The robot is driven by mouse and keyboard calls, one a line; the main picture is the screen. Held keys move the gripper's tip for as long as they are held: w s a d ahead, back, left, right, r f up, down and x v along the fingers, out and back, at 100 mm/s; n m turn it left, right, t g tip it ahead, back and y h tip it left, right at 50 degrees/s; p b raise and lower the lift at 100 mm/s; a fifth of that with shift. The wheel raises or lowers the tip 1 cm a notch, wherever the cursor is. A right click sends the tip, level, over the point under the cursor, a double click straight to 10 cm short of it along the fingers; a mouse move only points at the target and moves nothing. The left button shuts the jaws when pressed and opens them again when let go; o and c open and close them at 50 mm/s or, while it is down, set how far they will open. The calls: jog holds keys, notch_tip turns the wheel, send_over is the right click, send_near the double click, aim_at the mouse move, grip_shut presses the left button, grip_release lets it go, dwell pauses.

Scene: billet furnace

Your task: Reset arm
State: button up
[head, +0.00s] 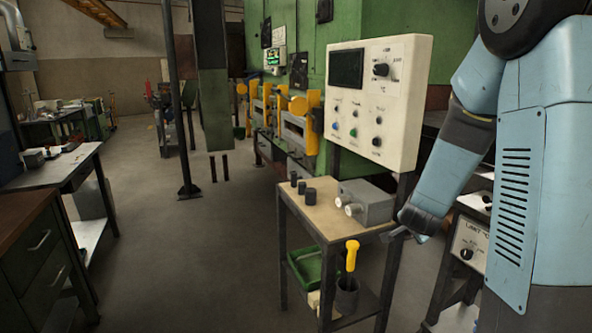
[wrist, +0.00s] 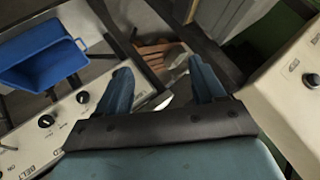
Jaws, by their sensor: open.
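My blue arm stands at the right of the head view, bent downward. My gripper (head: 405,234) hangs low beside the right edge of a small wooden-topped stand (head: 325,222). In the wrist view my gripper (wrist: 163,92) shows two blue fingers spread apart with nothing held between them. Below and beyond the fingers are a dark frame edge and a reddish-brown slatted thing (wrist: 160,55), partly hidden.
The stand carries several dark cylinders (head: 310,195) and a grey box (head: 366,203). A white control panel (head: 372,150) rises behind it. A blue bin (wrist: 42,57) and a knobbed panel (wrist: 60,125) show at wrist-view left. Open floor (head: 180,250) lies left.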

jog(key=s+a+r+n+y, duration=0.4)
jog(key=s+a+r+n, duration=0.3)
jog(key=s+r, duration=0.4)
jog(key=s+a+r+n+g, duration=0.1)
jog(key=s+r, duration=0.3)
jog(key=s, duration=0.5)
jog(key=s+a+r+n+g, duration=0.1)
jog(key=s+r+n+g, duration=0.1)
jog(key=s, duration=0.6)
jog(key=r+n, duration=0.1)
jog(key=n, duration=0.1)
jog(key=shift+s+a+r+n, duration=0.3)
jog(key=shift+s+a+r, duration=0.05)
jog(key=shift+s+r, duration=0.05)
